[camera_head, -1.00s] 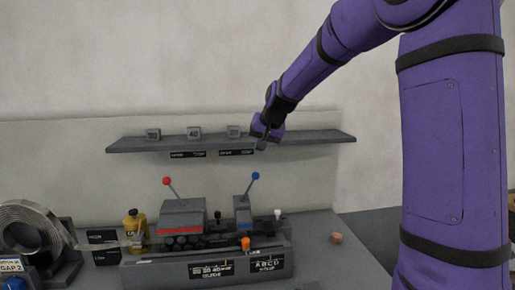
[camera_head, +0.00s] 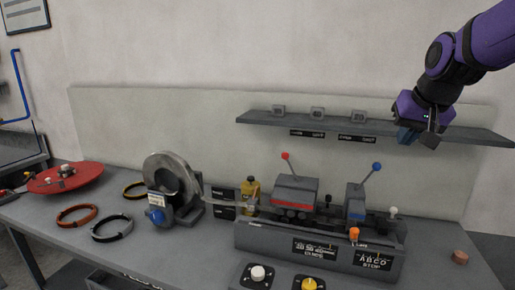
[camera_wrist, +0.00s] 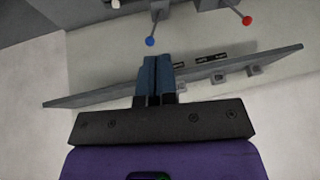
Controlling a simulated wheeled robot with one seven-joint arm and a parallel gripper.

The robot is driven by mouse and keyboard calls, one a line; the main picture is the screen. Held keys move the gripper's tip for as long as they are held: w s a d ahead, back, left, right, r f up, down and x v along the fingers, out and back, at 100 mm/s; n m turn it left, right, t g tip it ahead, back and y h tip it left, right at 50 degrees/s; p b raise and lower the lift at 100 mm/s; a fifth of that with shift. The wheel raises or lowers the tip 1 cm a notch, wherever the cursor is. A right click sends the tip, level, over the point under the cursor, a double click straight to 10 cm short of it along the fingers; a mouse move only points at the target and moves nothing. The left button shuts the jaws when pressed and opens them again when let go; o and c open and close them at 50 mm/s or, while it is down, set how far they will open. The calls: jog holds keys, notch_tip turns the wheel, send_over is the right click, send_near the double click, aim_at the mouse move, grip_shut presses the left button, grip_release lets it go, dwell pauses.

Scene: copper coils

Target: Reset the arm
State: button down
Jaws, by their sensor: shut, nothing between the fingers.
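My purple arm reaches in from the upper right in the head view. My gripper (camera_head: 418,138) is in front of the right part of the grey wall shelf (camera_head: 345,127), above the bench machine. In the wrist view my gripper (camera_wrist: 157,62) shows its two blue fingers together with nothing between them. The shelf (camera_wrist: 90,93) crosses behind the fingers in that view. The fingers look apart from the machine's levers.
The bench machine (camera_head: 280,240) has a red-knobbed lever (camera_head: 285,157) and a blue-knobbed lever (camera_head: 376,167). A metal strip coil (camera_head: 170,180), a yellow bottle (camera_head: 250,190), a red disc (camera_head: 65,177) and several rings stand left. Small grey blocks (camera_head: 317,114) sit on the shelf.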

jog(key=s+f+n, duration=0.1)
jog(key=s, duration=1)
jog(key=s+a+f+n, duration=0.1)
jog(key=s+f, duration=0.1)
jog(key=s, duration=0.9)
jog(key=shift+a+f+n+g, duration=0.15)
jog(key=shift+a+n+g, duration=0.15)
jog(key=shift+n, duration=0.1)
